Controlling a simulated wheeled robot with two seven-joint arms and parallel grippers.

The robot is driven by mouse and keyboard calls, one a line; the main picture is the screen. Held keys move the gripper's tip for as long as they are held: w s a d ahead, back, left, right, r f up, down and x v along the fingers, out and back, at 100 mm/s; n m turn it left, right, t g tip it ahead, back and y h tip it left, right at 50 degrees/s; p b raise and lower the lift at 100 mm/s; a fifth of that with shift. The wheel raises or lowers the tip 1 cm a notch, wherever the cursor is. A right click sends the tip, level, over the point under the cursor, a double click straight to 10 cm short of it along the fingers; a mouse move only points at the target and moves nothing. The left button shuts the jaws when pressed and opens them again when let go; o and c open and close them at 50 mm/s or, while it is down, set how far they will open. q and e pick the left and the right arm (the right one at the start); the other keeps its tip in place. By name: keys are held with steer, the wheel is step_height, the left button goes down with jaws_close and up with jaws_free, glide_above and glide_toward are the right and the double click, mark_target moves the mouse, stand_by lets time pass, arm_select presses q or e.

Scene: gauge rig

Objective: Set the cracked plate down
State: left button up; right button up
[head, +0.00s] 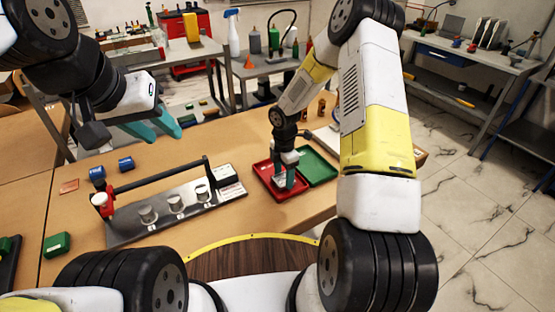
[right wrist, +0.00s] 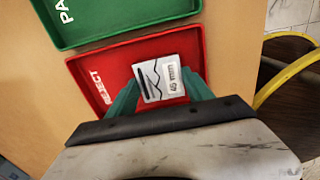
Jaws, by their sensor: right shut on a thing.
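The cracked plate (right wrist: 162,80) is a small pale plate with a dark jagged line and printed lettering. In the right wrist view it sits between the teal fingers of my right gripper (right wrist: 160,98). My right gripper also shows in the head view (head: 284,180), pointing down into the red REJECT tray (head: 262,170). It is shut on the plate, which is within the tray's outline; whether it touches the tray floor I cannot tell. The red tray also fills the middle of the right wrist view (right wrist: 98,72). My left gripper (head: 160,128) is raised at the left, its fingers apart and empty.
A green tray (head: 318,168) adjoins the red one. A grey rig (head: 160,228) with a dark bar and several pale cylinders stands to the left. Blue spools (head: 126,164) and a green block (head: 57,244) lie on the wooden table (head: 225,150). Bare tabletop lies behind the rig.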

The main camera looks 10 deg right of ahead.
steer(key=shift+f, duration=0.25)
steer(key=o, duration=1.5)
step_height(320, 180, up, 12)
step_height(320, 180, up, 9)
steer(key=m+t, duration=0.1)
steer(key=m, duration=0.3)
glide_above(284, 179)
steer(key=s+d, duration=0.1)
steer(key=s, duration=0.2)
steer(key=shift+s+d+r+m+t+y, duration=0.1)
steer(key=shift+s+r+m+t+y, duration=0.5)
steer(key=shift+s+r+m, duration=2.7)
steer(key=shift+s+d+r+m+t+y, duration=0.15)
steer(key=shift+s+r+m+t, duration=1)
steer(key=shift+s+r+m, duration=2.15)
steer(key=shift+s+d+r+m+t+y, duration=0.1)
steer(key=shift+s+r+m+t+y, duration=0.5)
steer(key=shift+s+r+m, duration=2.65)
